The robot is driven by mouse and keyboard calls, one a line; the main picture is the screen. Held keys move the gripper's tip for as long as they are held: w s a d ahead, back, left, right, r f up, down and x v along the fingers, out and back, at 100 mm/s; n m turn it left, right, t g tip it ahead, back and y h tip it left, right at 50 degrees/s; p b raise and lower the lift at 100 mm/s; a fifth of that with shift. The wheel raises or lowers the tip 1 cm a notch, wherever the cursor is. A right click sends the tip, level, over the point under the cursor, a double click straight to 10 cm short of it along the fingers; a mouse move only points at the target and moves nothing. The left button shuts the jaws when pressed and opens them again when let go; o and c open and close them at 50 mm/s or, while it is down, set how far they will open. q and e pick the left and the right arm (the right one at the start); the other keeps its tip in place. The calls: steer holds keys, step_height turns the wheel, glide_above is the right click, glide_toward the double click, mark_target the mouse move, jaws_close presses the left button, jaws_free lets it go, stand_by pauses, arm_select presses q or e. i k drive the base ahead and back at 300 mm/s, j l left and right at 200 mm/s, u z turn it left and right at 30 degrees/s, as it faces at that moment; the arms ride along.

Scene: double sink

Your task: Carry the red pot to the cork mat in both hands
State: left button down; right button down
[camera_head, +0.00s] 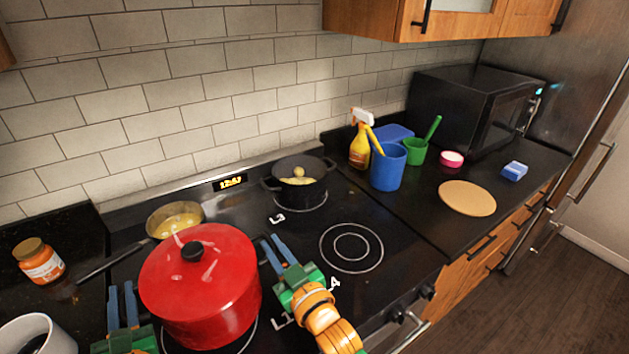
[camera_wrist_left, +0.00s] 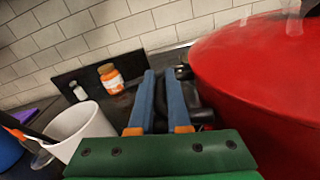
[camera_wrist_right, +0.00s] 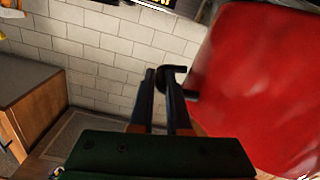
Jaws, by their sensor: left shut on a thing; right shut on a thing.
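The red pot (camera_head: 190,315), with a red lid and black knob, is over the front left of the stovetop. I cannot tell whether it touches the burner. My left gripper (camera_head: 122,302) is at its left side, shut on a black side handle that shows in the left wrist view (camera_wrist_left: 202,112). My right gripper (camera_head: 273,250) is at its right side, shut on the other black handle, seen in the right wrist view (camera_wrist_right: 187,94). The round cork mat (camera_head: 467,198) lies bare on the counter right of the stove.
A frying pan (camera_head: 172,222) and a black pot (camera_head: 298,184) with food stand on the rear burners. The front right burner (camera_head: 351,247) is empty. A blue cup (camera_head: 387,167), green cup (camera_head: 414,151), pink-and-white container (camera_head: 451,159) and blue sponge (camera_head: 514,171) stand around the mat.

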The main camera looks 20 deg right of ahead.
mark_target(467, 197)
steer(key=l, duration=1)
steer(key=i+l, duration=0.1)
steer(key=l, duration=0.85)
steer(key=l+z, duration=0.1)
steer(key=l, duration=0.9)
steer(key=i+l, duration=0.15)
steer(key=l, duration=0.8)
